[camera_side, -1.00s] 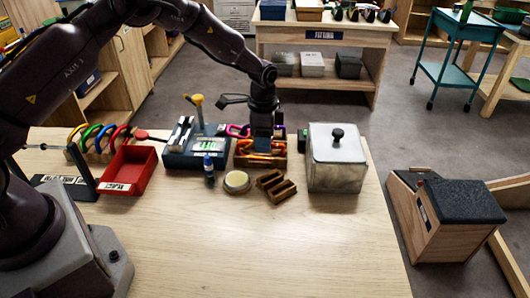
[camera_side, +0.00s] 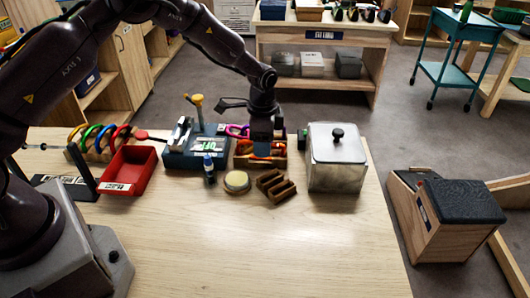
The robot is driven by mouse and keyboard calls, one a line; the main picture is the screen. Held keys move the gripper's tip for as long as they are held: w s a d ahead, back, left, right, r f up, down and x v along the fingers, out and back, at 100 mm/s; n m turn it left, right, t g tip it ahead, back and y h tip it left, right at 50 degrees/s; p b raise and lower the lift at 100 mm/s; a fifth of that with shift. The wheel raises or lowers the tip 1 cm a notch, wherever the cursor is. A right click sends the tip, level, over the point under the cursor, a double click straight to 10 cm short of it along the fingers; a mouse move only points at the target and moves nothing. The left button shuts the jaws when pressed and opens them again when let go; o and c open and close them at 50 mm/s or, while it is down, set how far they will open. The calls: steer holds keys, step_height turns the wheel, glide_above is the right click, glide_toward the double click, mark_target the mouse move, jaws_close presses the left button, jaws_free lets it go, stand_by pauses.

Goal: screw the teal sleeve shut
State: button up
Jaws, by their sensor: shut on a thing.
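My gripper (camera_side: 261,146) points down over a wooden box (camera_side: 246,161) that holds colourful carabiners (camera_side: 277,146) in purple, orange and red. Its fingers are shut, and what lies between them is hidden or too small to make out. I cannot pick out the teal sleeve or tell how it stands; the gripper covers the middle of the box.
Left of the box are a dark blue fixture (camera_side: 190,158), a small blue-capped bottle (camera_side: 209,168) and a red tray (camera_side: 128,170). In front are a round tin (camera_side: 236,182) and a brown slotted block (camera_side: 276,187). A lidded metal container (camera_side: 337,165) stands right. The front table is clear.

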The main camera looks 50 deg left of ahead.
steer(key=shift+s+d+f, duration=0.1)
steer(key=shift+s+f, duration=0.05)
steer(key=shift+f, duration=1.25)
steer(key=shift+w+a+r, duration=0.1)
steer(key=shift+w+a, duration=1)
steer(key=shift+r, duration=0.1)
step_height(320, 180, up, 10)
